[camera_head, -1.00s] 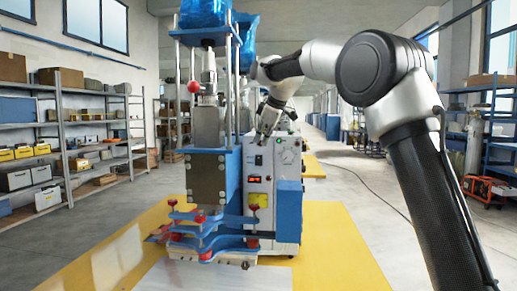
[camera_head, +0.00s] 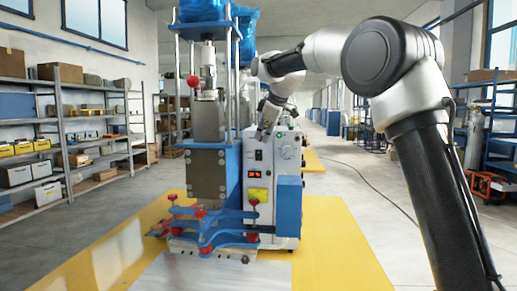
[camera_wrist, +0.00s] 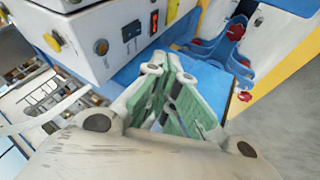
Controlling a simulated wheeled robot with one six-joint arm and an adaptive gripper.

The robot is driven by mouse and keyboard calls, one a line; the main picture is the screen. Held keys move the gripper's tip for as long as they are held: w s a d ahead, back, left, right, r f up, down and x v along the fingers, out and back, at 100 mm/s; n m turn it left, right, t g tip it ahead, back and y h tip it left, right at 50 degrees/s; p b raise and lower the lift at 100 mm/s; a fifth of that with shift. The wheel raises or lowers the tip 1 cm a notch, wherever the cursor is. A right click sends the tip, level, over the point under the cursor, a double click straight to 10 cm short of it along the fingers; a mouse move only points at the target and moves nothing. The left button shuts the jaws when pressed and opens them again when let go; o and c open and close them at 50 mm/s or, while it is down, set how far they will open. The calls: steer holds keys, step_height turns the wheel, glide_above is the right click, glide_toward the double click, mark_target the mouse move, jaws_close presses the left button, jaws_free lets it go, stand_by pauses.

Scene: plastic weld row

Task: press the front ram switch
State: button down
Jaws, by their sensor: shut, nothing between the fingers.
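The white control box (camera_head: 287,146) of the welding press stands behind the ram. Its front panel carries a black rocker switch (camera_head: 258,155), a lit red display (camera_head: 255,174) and a yellow label. In the wrist view the panel shows the black switch (camera_wrist: 131,31), the red-lit part (camera_wrist: 154,20), a round blue-grey button (camera_wrist: 100,47) and a yellow knob (camera_wrist: 53,42). I cannot tell which control is the ram switch. My gripper (camera_wrist: 178,100) is shut and empty, just in front of the panel and apart from these controls. In the head view my gripper (camera_head: 264,133) is small, near the box's upper left.
Shelves (camera_head: 65,130) line the left wall. The floor to the right is open, with a cable across it.

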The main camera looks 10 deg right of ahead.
mark_target(256, 154)
steer(key=x, duration=0.4)
steer(key=w+x, duration=0.1)
steer(key=x, duration=0.2)
steer(key=w+d+r+x, duration=0.1)
steer(key=x, duration=0.3)
steer(key=shift+w+f, duration=0.2)
steer(key=shift+f, duration=0.05)
steer(key=shift+w+d, duration=0.1)
steer(key=shift+w, duration=0.25)
